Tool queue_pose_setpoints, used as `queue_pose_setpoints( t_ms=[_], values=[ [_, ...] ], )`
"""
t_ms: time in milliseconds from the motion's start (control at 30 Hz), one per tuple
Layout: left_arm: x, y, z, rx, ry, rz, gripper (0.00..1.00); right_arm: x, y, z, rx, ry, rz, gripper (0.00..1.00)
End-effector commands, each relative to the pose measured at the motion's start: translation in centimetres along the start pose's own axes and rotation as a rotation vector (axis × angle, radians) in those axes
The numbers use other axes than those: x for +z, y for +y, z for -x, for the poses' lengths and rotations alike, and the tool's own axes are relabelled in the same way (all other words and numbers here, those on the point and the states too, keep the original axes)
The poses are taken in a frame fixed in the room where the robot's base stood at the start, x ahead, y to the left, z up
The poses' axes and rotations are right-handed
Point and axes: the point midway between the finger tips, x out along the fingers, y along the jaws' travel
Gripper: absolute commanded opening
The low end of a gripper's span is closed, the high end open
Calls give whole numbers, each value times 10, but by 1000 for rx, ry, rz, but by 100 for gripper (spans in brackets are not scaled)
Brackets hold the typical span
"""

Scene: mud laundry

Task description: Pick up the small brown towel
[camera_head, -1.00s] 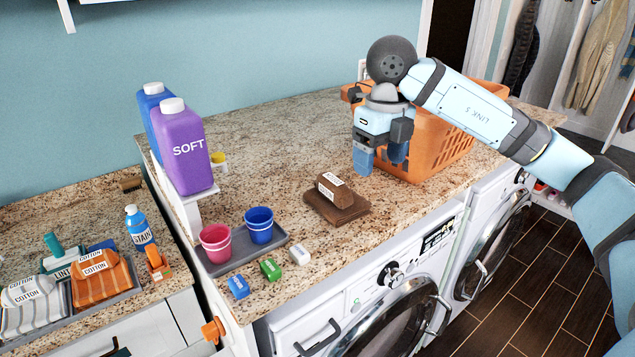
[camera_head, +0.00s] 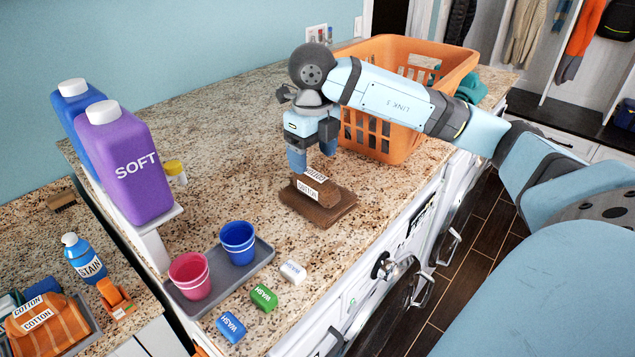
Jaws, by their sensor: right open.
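The small brown towel (camera_head: 327,189) is a rolled bundle with white COTTON labels. It lies on a flat, darker brown folded cloth (camera_head: 318,213) on the granite counter, near the front edge. My right gripper (camera_head: 312,160) is open and points down, with its blue fingertips just above and behind the towel in the head view. I cannot tell whether a fingertip touches it. Nothing is held in the right gripper. My left gripper is out of view.
An orange laundry basket (camera_head: 395,145) stands just right of my right gripper. A grey tray (camera_head: 258,258) holds pink and blue cups at the front left. Purple and blue bottles (camera_head: 125,165) stand on a white stand at left. Counter behind is clear.

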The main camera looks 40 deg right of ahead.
Motion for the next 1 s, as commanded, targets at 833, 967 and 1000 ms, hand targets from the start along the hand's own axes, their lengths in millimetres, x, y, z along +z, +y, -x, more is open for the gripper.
queue_pose_setpoints(
  t_ms=[833, 967, 1000],
  values=[
    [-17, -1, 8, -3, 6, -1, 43, -1, -3, -62, 1, -2, -1, 70],
    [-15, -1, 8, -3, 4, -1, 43, -1, -3, -62, 1, -2, -1, 40],
    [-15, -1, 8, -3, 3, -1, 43, -1, -3, -62, 1, -2, 0, 31]
  ],
)
